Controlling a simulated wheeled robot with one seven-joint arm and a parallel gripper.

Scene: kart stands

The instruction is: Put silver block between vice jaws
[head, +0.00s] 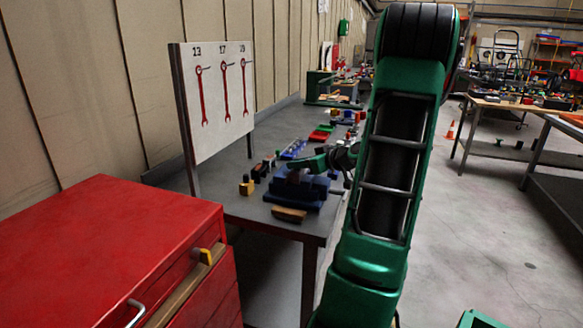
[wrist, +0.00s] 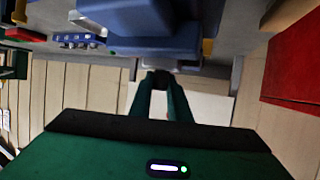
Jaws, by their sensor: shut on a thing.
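The blue vice (head: 308,192) stands near the front end of the workbench in the head view. Its blue body (wrist: 150,22) fills the top middle of the wrist view. My gripper (head: 297,170) is directly over the vice, at its jaws. In the wrist view my gripper's fingers (wrist: 160,76) are close together, with their tips by the vice. A pale grey piece, which looks like the silver block (wrist: 158,64), shows at the fingertips. The block is mostly hidden, and I cannot tell whether it sits between the jaws or just above them.
A red cabinet (head: 130,245) with a partly open drawer stands at front left. A board with red wrenches (head: 222,100) stands upright along the bench. A yellow and black item (head: 247,186) is left of the vice. Several coloured items lie farther back. Open floor is right of the bench.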

